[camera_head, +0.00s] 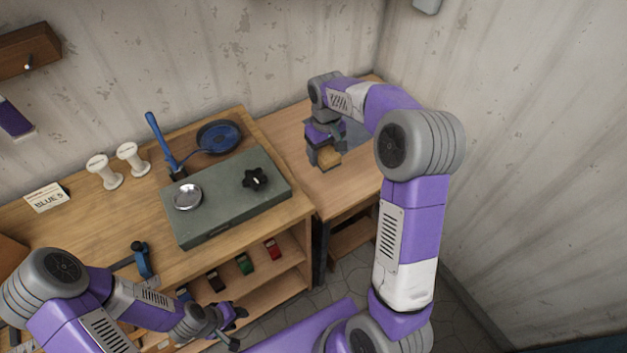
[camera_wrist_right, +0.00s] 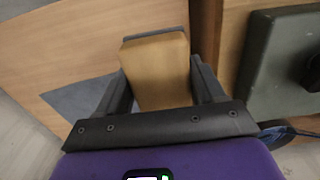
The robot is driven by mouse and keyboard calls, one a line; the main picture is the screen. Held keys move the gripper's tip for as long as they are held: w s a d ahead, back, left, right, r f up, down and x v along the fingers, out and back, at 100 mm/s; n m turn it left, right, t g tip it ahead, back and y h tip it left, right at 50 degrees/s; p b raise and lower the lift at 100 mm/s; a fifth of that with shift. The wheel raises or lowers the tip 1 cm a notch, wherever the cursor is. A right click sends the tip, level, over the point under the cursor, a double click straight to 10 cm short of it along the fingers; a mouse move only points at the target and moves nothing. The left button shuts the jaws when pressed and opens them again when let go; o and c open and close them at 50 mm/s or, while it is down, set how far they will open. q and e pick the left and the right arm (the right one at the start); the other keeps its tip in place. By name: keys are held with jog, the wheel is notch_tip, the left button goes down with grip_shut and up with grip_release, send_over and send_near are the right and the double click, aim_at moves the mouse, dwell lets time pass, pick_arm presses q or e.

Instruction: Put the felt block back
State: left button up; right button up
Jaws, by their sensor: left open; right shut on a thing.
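The felt block (camera_wrist_right: 157,75) is a tan, wood-coloured block with a thin dark grey layer along its far edge. My right gripper (camera_head: 325,161) is shut on it, with one finger on each side in the right wrist view. In the head view the block (camera_head: 330,158) shows below the fingers, over the right-hand wooden table (camera_head: 290,135). I cannot tell whether it touches the table. A flat grey patch (camera_head: 353,131) lies on that table behind the gripper, and also shows left of the block in the wrist view (camera_wrist_right: 78,100). My left gripper (camera_head: 226,323) is open and empty, low in front of the workbench.
A green-grey slab (camera_head: 222,207) on the left workbench holds a metal dish (camera_head: 187,196) and a black knob (camera_head: 255,179). A blue-handled tool (camera_head: 161,142), a blue pan (camera_head: 219,136) and two white spools (camera_head: 131,159) stand behind. Walls close the back and right.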

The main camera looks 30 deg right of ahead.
jog(key=b, duration=0.3)
send_over(322, 186)
notch_tip(322, 186, down, 4)
notch_tip(322, 186, down, 10)
jog(key=b, duration=0.3)
jog(key=shift+f, duration=0.25)
jog(key=shift+r, duration=0.15)
jog(key=o, duration=0.6)
jog(key=shift+f+b, duration=0.25)
jog(key=shift+b, duration=0.05)
jog(key=shift+c, duration=0.2)
jog(key=o, duration=0.4)
jog(key=shift+o, duration=0.2)
jog(key=shift+r, duration=0.1)
